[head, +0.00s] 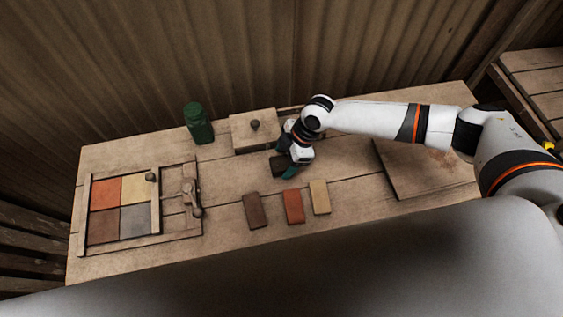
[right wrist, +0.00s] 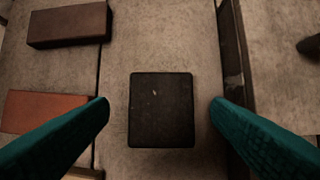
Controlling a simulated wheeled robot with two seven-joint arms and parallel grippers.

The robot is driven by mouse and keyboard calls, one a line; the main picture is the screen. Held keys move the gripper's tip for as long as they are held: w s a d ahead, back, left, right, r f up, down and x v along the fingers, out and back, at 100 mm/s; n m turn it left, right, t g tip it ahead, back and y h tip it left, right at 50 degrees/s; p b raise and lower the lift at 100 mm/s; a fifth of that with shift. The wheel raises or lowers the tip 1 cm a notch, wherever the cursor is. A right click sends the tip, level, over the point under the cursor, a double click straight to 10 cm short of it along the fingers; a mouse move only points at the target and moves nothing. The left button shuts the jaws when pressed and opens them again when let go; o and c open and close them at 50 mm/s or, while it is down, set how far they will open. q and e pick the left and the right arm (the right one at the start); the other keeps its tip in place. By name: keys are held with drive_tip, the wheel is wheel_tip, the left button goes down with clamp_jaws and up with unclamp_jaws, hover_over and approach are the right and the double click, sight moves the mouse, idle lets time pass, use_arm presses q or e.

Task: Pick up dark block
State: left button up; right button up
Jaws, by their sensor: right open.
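The dark block (right wrist: 161,110) lies flat on the table in the right wrist view, nearly black with a small pale fleck. My right gripper (right wrist: 160,106) is open, with one teal finger on each side of the block and a visible gap on both sides. The fingers do not appear to touch it. In the head view my right gripper (head: 286,169) points down at the middle of the table, behind the row of blocks, and the dark block is mostly hidden there. My left gripper is out of view.
A brown block (head: 254,211), an orange block (head: 293,206) and a tan block (head: 319,197) lie in front of the gripper. A framed tile tray (head: 82,217) is at left. A board (head: 415,168) lies right.

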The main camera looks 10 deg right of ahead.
sight(281, 163)
drive_tip(key=shift+x, duration=1.35)
drive_tip(key=c, duration=1.1)
drive_tip(key=shift+r, duration=0.15)
wheel_tip(281, 163, up, 10)
drive_tip(key=shift+f+b, duration=0.1)
drive_tip(key=shift+b, duration=0.7)
